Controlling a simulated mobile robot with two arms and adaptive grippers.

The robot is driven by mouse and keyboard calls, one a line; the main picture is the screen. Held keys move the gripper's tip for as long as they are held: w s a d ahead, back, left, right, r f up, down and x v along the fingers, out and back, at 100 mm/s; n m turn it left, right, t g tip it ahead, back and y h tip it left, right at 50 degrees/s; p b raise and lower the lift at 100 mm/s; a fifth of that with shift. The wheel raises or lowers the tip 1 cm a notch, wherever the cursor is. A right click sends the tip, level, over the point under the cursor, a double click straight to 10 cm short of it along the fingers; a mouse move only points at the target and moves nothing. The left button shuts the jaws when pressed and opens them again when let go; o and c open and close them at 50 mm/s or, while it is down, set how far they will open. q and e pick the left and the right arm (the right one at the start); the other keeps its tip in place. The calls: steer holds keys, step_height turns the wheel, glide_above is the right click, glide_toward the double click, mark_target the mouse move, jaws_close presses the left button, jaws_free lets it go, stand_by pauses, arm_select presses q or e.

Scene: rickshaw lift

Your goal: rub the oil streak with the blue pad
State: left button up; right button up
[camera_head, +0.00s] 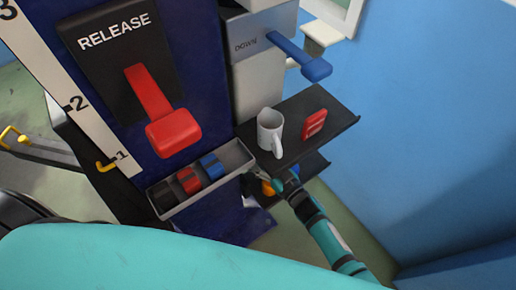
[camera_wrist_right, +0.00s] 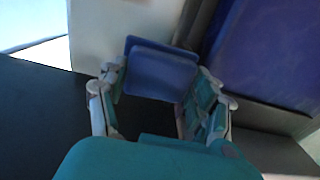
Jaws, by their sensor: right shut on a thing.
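The blue pad (camera_wrist_right: 160,70) is a flat, square-edged piece between the fingers of my right gripper (camera_wrist_right: 155,90) in the right wrist view. That gripper is shut on it. In the head view my right gripper (camera_head: 262,178) is low at the right end of the grey tray, in front of the dark shelf. The pad cannot be made out clearly there. I cannot make out the oil streak in either view. My left gripper is not in view.
A grey tray (camera_head: 235,168) on the blue column holds black, red and blue pieces. A red lever (camera_head: 173,133) and a blue lever (camera_head: 314,69) stick out above.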

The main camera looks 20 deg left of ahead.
steer(key=shift+d, duration=0.1)
steer(key=p+v, duration=0.1)
steer(key=v, duration=0.2)
stand_by(0.5)
stand_by(0.3)
